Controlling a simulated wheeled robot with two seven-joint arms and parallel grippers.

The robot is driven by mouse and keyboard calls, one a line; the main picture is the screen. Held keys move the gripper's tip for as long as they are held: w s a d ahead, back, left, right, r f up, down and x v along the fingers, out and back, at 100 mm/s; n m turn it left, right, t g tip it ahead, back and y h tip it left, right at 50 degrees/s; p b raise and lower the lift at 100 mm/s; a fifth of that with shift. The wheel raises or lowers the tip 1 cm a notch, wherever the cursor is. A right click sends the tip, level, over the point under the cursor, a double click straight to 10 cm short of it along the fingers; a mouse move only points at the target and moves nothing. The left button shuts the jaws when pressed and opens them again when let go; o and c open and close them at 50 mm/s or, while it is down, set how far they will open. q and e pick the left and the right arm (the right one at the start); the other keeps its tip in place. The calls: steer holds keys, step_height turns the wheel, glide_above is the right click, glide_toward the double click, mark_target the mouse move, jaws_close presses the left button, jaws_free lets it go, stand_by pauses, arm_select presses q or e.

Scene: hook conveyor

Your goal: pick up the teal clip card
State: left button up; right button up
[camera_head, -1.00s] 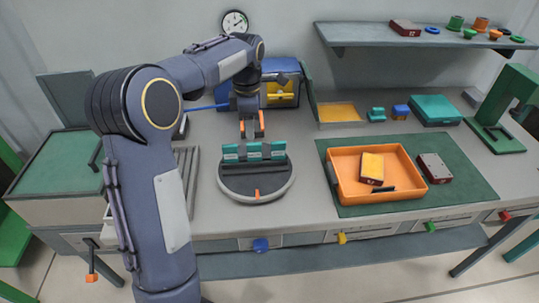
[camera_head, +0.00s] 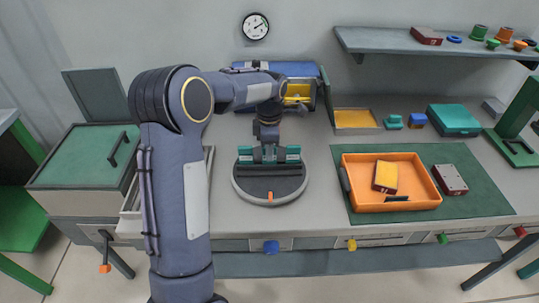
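Several teal clip cards stand upright in a row on a round dark turntable (camera_head: 270,198) with a grey rim and an orange mark at its front. The left card (camera_head: 245,154) and the right card (camera_head: 293,154) show clearly; the middle card (camera_head: 269,154) shows partly. My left gripper (camera_head: 268,148) is lowered from behind and above onto the middle of the row. Its fingertips are hidden among the cards, so I cannot tell whether it is closed on the middle card. My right gripper is not in view.
A blue bin (camera_head: 310,72) stands behind the arm. A green-lidded box (camera_head: 85,160) is at left.

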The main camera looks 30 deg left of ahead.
arm_select(q)
jaws_close()
steer(key=shift+r, duration=0.15)
steer(key=shift+r, duration=0.3)
step_height(320, 180, up, 2)
steer(key=shift+w+r, duration=0.1)
steer(key=s+d+r+p, duration=0.1)
steer(key=s+d+r, duration=0.3)
steer(key=r, duration=0.3)
steer(key=s+d+r+p, duration=0.1)
steer(key=s+d+r, duration=0.3)
steer(key=d+r, duration=0.3)
steer(key=shift+d+r, duration=0.3)
steer(key=shift+r, duration=0.2)
